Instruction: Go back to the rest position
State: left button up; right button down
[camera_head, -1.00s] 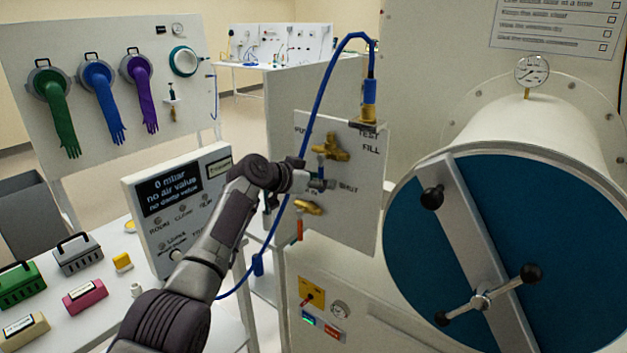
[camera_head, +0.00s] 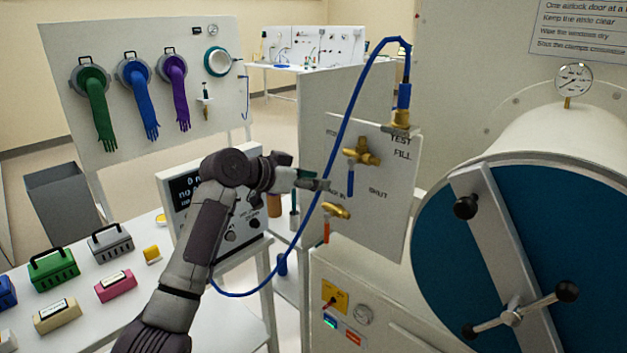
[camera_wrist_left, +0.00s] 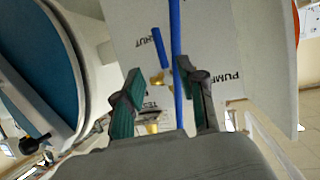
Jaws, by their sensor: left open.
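My left gripper (camera_head: 312,182) is open and empty in the head view, in front of the left edge of the white valve panel (camera_head: 385,215). The panel carries a brass valve with a blue handle (camera_head: 351,183) and a lower brass valve with an orange-red handle (camera_head: 326,232). In the left wrist view my gripper's two green-padded fingers (camera_wrist_left: 158,88) stand apart. The blue hose (camera_wrist_left: 178,65) crosses the gap between them in the picture; I cannot tell how near it is. My right gripper is in neither view.
The blue hose (camera_head: 349,108) loops from the panel's top fitting down past my gripper. A round blue airlock door (camera_head: 440,255) with a clamp bar stands at right. The white table (camera_head: 110,268) at left holds several coloured cases. A control box (camera_head: 182,183) is partly behind my arm.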

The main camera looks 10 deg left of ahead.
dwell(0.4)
pick_arm(q)
jog(key=s+a+f+n+g+y, duration=0.1)
jog(key=s+a+f+n+y, duration=0.15)
jog(key=f, duration=1.15)
jog(key=s+a+f+n+y, duration=0.1)
jog(key=s+a+f+n, duration=0.15)
jog(key=f, duration=1.15)
jog(key=s+a+f+n+g+y, duration=0.1)
jog(key=s+a+f+y, duration=0.15)
jog(key=f, duration=1.15)
jog(key=s+a+f+n+g+y, duration=0.1)
jog(key=s+a+f, duration=0.1)
jog(key=s+f, duration=0.7)
jog(key=s+a+f+n+g+y, duration=0.1)
jog(key=s+a+f, duration=0.1)
jog(key=s+f, duration=0.7)
jog(key=s+a+f+g, duration=0.1)
jog(key=s+f, duration=0.4)
jog(key=s, duration=0.8)
jog(key=s+a+f+g+y, duration=0.1)
jog(key=s+f, duration=0.4)
jog(key=s, duration=0.8)
jog(key=s+a+f+m+g, duration=0.1)
jog(key=s+f, duration=0.5)
jog(key=s, duration=0.7)
jog(key=shift+a+g+y, duration=0.4)
jog(key=shift+a+g, duration=0.1)
jog(key=shift+g, duration=0.1)
